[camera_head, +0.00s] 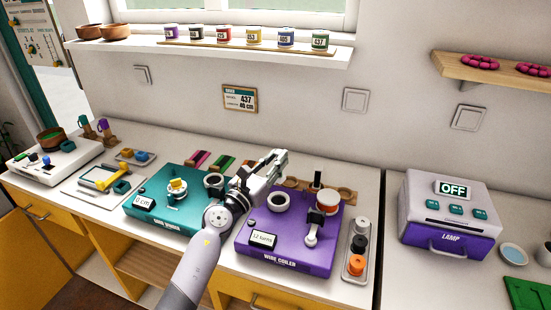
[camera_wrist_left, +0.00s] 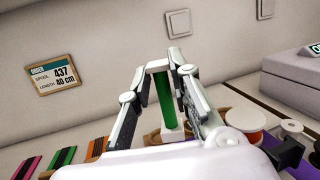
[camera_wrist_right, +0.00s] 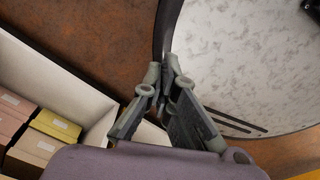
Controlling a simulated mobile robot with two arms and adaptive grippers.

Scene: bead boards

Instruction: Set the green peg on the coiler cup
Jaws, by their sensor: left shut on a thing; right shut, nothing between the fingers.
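The green peg (camera_wrist_left: 164,92) is held upright between the fingers of my left gripper (camera_wrist_left: 172,66), which is shut on it; a pale block shows at its lower end. In the head view my left gripper (camera_head: 276,160) is above the back left of the purple wire coiler (camera_head: 288,248); the peg cannot be made out there. A white ring-shaped cup (camera_head: 279,201) with a dark opening, apparently the coiler cup, stands on the coiler's top, below and apart from the gripper. My right gripper (camera_wrist_right: 163,88) is shut and empty, away from the bench.
A wall card (camera_head: 240,98) reads 437, 40 cm.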

